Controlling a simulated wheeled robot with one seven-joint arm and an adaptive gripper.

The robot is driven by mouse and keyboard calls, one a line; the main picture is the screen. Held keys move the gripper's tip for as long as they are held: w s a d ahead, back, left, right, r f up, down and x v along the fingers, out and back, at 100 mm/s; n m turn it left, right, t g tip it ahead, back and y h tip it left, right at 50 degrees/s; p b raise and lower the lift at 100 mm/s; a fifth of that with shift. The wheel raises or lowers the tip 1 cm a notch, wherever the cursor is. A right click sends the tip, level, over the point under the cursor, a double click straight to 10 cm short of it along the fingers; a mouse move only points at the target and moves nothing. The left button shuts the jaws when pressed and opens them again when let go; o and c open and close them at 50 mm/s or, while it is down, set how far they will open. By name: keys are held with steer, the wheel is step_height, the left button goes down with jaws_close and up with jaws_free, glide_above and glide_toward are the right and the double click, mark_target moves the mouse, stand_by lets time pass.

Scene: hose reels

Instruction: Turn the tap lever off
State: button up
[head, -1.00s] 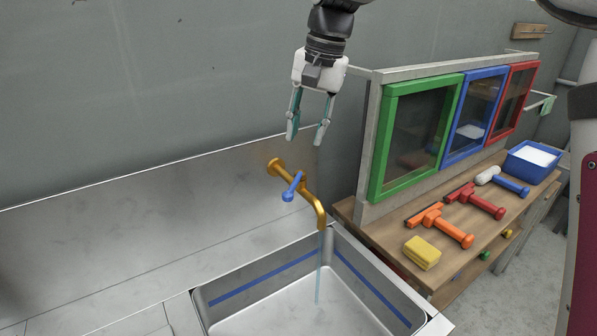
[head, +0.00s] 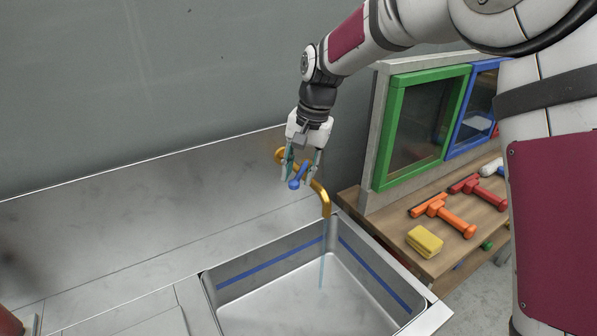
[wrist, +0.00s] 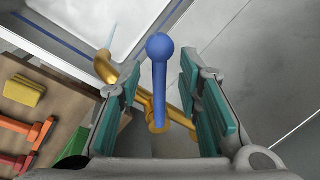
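The blue tap lever (head: 295,183) sits on the brass tap (head: 322,196), which comes out of the wall above the sink (head: 210,292). A thin stream of water (head: 322,262) runs from the spout into the sink. My gripper (head: 299,174) is down at the tap, its fingers on either side of the lever. In the wrist view the lever (wrist: 160,85) stands between the two teal finger pads, with a gap on both sides. The gripper is open and does not hold it. The brass pipe (wrist: 143,98) passes behind the lever and partly behind the fingers.
A wooden bench (head: 397,232) to the right bears a yellow sponge (head: 425,241), an orange squeegee (head: 444,214) and a red one (head: 478,190). Green-framed (head: 379,140) and blue-framed panes stand behind them. The steel counter (head: 90,252) on the left is mostly bare.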

steer(key=shift+f, duration=0.4)
steer(key=shift+c, duration=0.4)
